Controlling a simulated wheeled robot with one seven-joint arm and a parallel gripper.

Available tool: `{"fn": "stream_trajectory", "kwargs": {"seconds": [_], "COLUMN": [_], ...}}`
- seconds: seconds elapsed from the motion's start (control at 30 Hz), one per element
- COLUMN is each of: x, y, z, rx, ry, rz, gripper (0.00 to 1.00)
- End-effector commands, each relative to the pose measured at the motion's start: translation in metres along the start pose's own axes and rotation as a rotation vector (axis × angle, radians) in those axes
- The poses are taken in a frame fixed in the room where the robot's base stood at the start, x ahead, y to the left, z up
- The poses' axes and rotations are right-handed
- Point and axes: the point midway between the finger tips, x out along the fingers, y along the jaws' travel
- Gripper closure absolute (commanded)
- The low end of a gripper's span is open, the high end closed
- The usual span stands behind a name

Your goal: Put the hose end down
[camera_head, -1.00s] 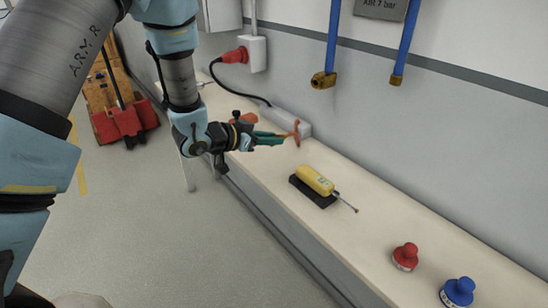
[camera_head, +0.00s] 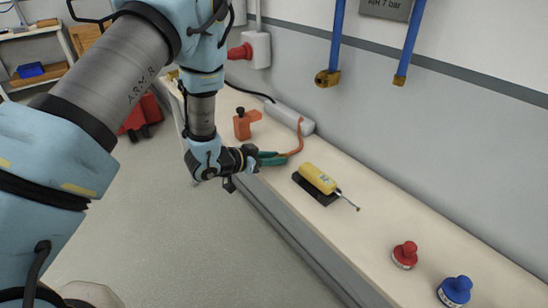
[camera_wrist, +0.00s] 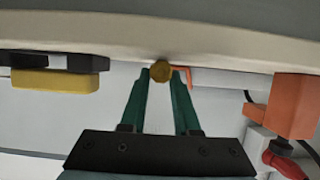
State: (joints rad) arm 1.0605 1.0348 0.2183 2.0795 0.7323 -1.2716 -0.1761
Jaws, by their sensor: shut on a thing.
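My gripper (camera_head: 281,158) has green fingers and is over the bench, left of the yellow tool. In the wrist view my gripper (camera_wrist: 162,76) is shut on the brass hose end (camera_wrist: 161,72), which sits between the fingertips. The orange-red hose (camera_head: 299,138) curves from the fingers back to the grey box on the bench. In the wrist view the hose (camera_wrist: 184,74) leaves toward the right, and the bench (camera_wrist: 230,58) lies across the top. The hose end is hidden in the head view. I cannot tell whether it touches the bench.
A yellow tool (camera_head: 318,178) lies on a black pad. An orange block (camera_head: 243,125) and the grey box (camera_head: 291,117) stand behind my gripper. A red knob (camera_head: 405,254) and a blue knob (camera_head: 456,290) are at the front right. Bench between tool and knobs is clear.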

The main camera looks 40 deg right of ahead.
Motion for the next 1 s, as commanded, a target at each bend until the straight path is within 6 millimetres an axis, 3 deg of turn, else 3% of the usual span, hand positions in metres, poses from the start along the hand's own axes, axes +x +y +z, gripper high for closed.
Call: {"fn": "stream_trajectory", "kwargs": {"seconds": [0.07,0.1,0.33,0.7,1.0], "x": [0.001,0.001,0.001,-0.003,-0.06], "y": [0.0,0.0,0.0,0.0,-0.002], "z": [0.004,0.003,0.002,-0.001,0.002], "rx": [-0.001,0.0,0.0,-0.001,-0.002], "ry": [0.0,0.0,0.0,-0.001,0.001], "rz": [0.0,0.0,0.0,-0.001,-0.005], "gripper": [1.0,0.67,0.41,0.4,0.4]}}
